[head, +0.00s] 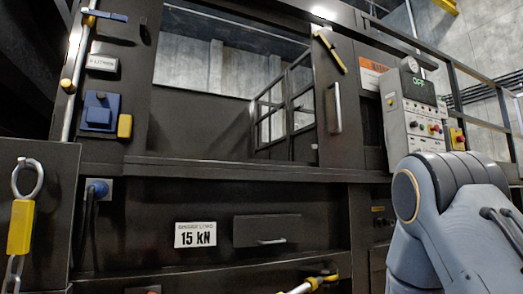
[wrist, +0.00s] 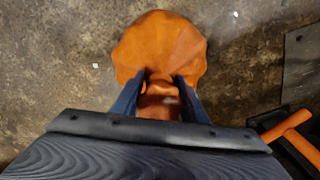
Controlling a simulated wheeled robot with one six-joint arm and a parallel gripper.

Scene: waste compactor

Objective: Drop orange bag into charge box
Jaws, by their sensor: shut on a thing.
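In the wrist view, my gripper (wrist: 160,88) is shut on the neck of the orange bag (wrist: 160,45). The bag's round, pleated body shows beyond the two blue fingers, with the floor behind it. The gripper and bag do not show in the head view. In the head view, a dark compactor has a large rectangular opening (head: 225,75) in its upper front, with a door panel with a handle (head: 336,108) at its right side. I cannot tell for sure whether this opening is the charge box.
A control panel (head: 411,105) with a display reading OFF stands at the right. A drawer-like panel (head: 268,231) sits beside a 15 kN sign (head: 195,234). In the wrist view, an orange bar (wrist: 288,124) lies at the lower right; bare concrete floor (wrist: 60,65) is at the left.

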